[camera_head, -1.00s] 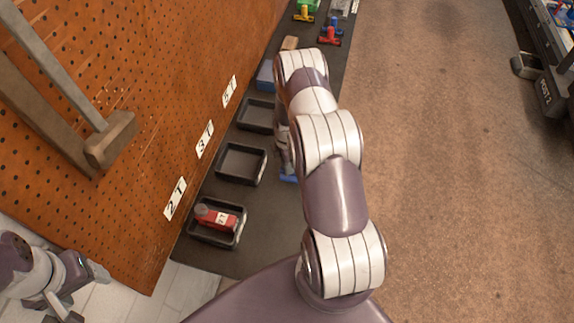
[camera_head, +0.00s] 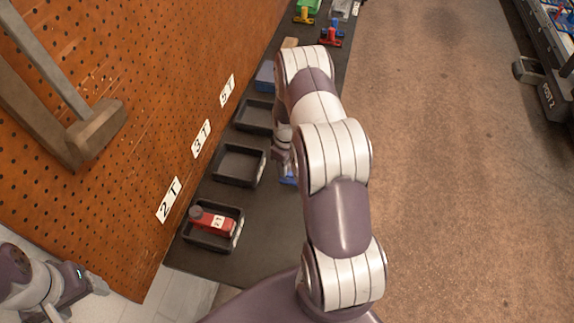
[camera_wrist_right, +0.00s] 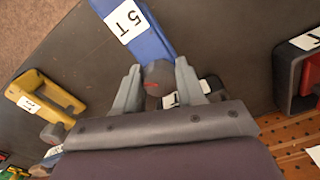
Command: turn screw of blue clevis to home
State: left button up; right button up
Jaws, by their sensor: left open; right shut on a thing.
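The blue clevis (camera_wrist_right: 148,38), with a "5 T" label, lies on the dark bench in the right wrist view. In the head view only a small blue patch of it (camera_head: 289,177) shows beside my right arm, which hides the rest. My right gripper (camera_wrist_right: 158,85) is shut on the clevis's round dark screw head (camera_wrist_right: 158,72), which bears a red mark. The wrist view looks along the fingers, one on each side of the head. My left gripper (camera_head: 88,288) is open and empty at the lower left of the head view, far from the clevis.
Black trays line the bench beside the pegboard (camera_head: 140,120); the nearest tray (camera_head: 212,247) holds a red clevis (camera_head: 213,221). A yellow clevis (camera_wrist_right: 38,92) lies left of the blue one in the wrist view. Open floor (camera_head: 440,180) is right of the bench.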

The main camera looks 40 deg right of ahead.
jog(key=m+b, duration=0.1)
jog(key=m, duration=0.3)
jog(key=shift+a+f+m, duration=0.1)
jog(key=shift+m, duration=0.2)
jog(key=m+b, duration=0.1)
jog(key=m, duration=0.3)
dwell(1.2)
jog(key=o, duration=1.1)
jog(key=shift+c, duration=0.2)
notch_tip(320, 180, up, 13)
jog(key=b, duration=0.2)
jog(key=shift+a, duration=0.1)
